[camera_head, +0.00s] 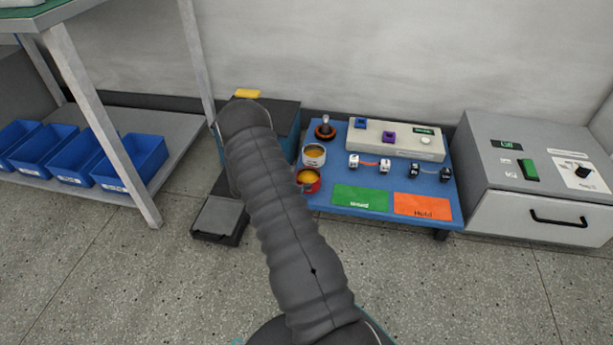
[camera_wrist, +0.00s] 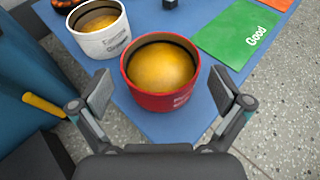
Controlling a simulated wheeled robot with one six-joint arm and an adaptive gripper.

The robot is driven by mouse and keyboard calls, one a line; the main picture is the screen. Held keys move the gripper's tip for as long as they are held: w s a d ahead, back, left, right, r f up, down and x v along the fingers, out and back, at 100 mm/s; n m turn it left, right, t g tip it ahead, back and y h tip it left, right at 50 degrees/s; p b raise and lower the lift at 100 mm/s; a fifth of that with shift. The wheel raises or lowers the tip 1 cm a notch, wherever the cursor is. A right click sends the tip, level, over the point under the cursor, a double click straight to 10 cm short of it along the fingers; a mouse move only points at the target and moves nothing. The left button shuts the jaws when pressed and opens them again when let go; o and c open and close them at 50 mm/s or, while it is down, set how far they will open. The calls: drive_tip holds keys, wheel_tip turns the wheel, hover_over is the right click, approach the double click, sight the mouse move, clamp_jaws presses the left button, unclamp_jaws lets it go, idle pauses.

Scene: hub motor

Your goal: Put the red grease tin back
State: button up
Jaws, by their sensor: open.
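The red grease tin (camera_wrist: 161,72) stands upright and open at the near corner of the blue table, with yellow-orange grease inside. In the head view the red tin (camera_head: 308,181) shows beside my arm, partly covered by it. In the wrist view my gripper (camera_wrist: 160,101) is open, one finger on each side of the tin's near part.
The blue table (camera_head: 335,212) also holds a green Good mat (camera_head: 360,198), an orange Hold mat (camera_head: 422,205), small connectors with leads, and a pale test box (camera_head: 396,139). A large grey machine (camera_head: 535,165) stands at the right. Blue bins (camera_head: 135,160) sit on a left shelf.

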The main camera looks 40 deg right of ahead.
drive_tip(key=s+v, duration=0.1)
drive_tip(key=v, duration=0.7)
drive_tip(key=s+a+r+m+y, duration=0.2)
drive_tip(key=s+a+r+m, duration=0.1)
drive_tip(key=r, duration=0.5)
drive_tip(key=s+a+r+m+y, duration=0.2)
drive_tip(key=s+a+r+m, duration=0.1)
drive_tip(key=r, duration=0.5)
drive_tip(key=s+a+r+m+y, duration=0.2)
drive_tip(key=s+a+r+m, duration=0.15)
drive_tip(key=r, duration=0.45)
drive_tip(key=s+a+r+m+t+y, duration=0.3)
drive_tip(key=s+a+r+m+y, duration=0.1)
drive_tip(key=s+a, duration=0.4)
drive_tip(key=s+a+r+m+t+y, duration=0.3)
drive_tip(key=s+a+r, duration=0.4)
drive_tip(key=s, duration=0.5)
drive_tip(key=shift+s+a+r+m+t+y+p, duration=0.3)
drive_tip(key=shift+a+y+p, duration=0.2)
drive_tip(key=shift+a, duration=0.2)
wheel_tip(320, 180, up, 9)
drive_tip(key=p, duration=0.8)
drive_tip(key=shift+p, duration=0.4)
